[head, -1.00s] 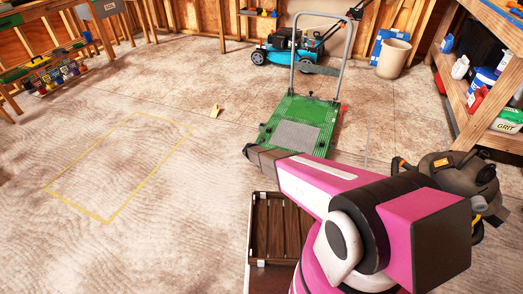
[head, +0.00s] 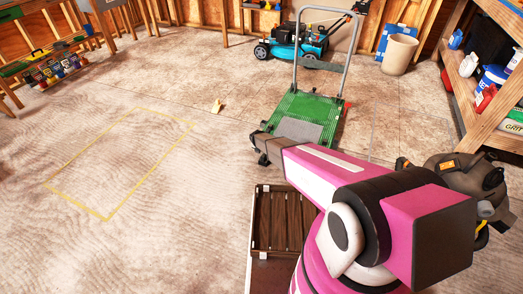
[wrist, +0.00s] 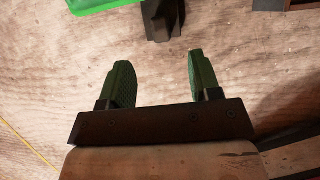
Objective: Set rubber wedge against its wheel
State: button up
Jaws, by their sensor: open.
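A green platform cart (head: 300,112) with a grey tubular handle stands in the middle of the head view. Its green edge (wrist: 98,4) shows at the top of the wrist view; its wheels are mostly hidden. A dark block with a sloped face (wrist: 162,18) lies beside that edge, ahead of my fingers; I cannot tell whether it is the rubber wedge or a wheel. A small yellow wedge-like piece (head: 217,106) is on the floor left of the cart. My gripper (wrist: 158,74) is open and empty, with green pads, above the floor near the cart's front left corner.
A slatted wooden crate (head: 283,222) stands below my arm. A yellow taped rectangle (head: 150,160) marks clear floor at left. A blue mower (head: 287,50), a cream bin (head: 399,54) and shelving (head: 490,110) stand behind and right. A dark machine (head: 465,180) is beside my arm.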

aim_at(264, 155)
jog(key=x, duration=1)
jog(key=shift+f, duration=0.15)
jog(key=shift+c, duration=0.3)
grip_shut()
jog(key=shift+o, duration=0.3)
grip_release()
jog(key=v, duration=1)
jog(key=shift+r, duration=0.4)
jog(key=shift+s, duration=0.15)
